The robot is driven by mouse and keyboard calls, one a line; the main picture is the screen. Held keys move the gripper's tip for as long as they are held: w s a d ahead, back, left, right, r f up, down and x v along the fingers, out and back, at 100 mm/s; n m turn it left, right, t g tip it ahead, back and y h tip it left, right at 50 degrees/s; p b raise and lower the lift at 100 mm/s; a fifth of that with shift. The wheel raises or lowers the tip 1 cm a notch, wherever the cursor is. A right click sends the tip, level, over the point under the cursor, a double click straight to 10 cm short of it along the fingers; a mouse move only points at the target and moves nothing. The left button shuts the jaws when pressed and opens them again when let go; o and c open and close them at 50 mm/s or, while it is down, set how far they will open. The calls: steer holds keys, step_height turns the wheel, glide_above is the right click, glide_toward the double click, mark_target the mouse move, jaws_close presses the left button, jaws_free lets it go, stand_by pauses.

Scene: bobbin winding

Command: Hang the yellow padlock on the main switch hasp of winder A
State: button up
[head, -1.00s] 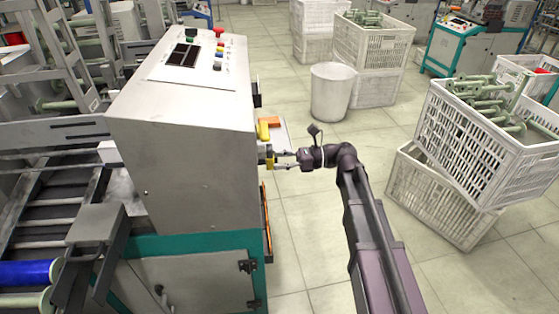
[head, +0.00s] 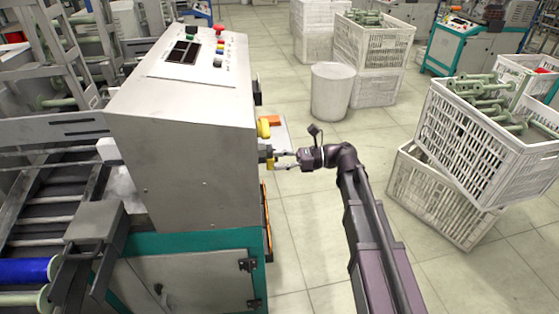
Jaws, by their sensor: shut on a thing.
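The winder cabinet (head: 185,160) is a grey metal housing with a sloped control panel, on the left in the head view. On its right side face sits a yellow switch part (head: 263,127). Just below it, a grey fitting, perhaps the hasp (head: 263,151), stands out from the same face. My gripper (head: 277,160) reaches in from the right and is shut on the small yellow padlock (head: 270,164). The padlock is at the side of the cabinet, very close to the fitting. Its shackle is too small to make out, and I cannot tell whether it touches the hasp.
An orange item (head: 275,120) lies on a pale surface (head: 280,138) behind the switch. A white bin (head: 331,92) stands on the floor beyond. Stacked white crates (head: 475,150) with green bobbins stand at right. Tiled floor (head: 310,240) is clear between cabinet and arm.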

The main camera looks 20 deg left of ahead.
steer(key=shift+f, duration=0.1)
steer(key=o, duration=1.4)
steer(key=shift+c, duration=0.2)
steer(key=v, duration=0.8)
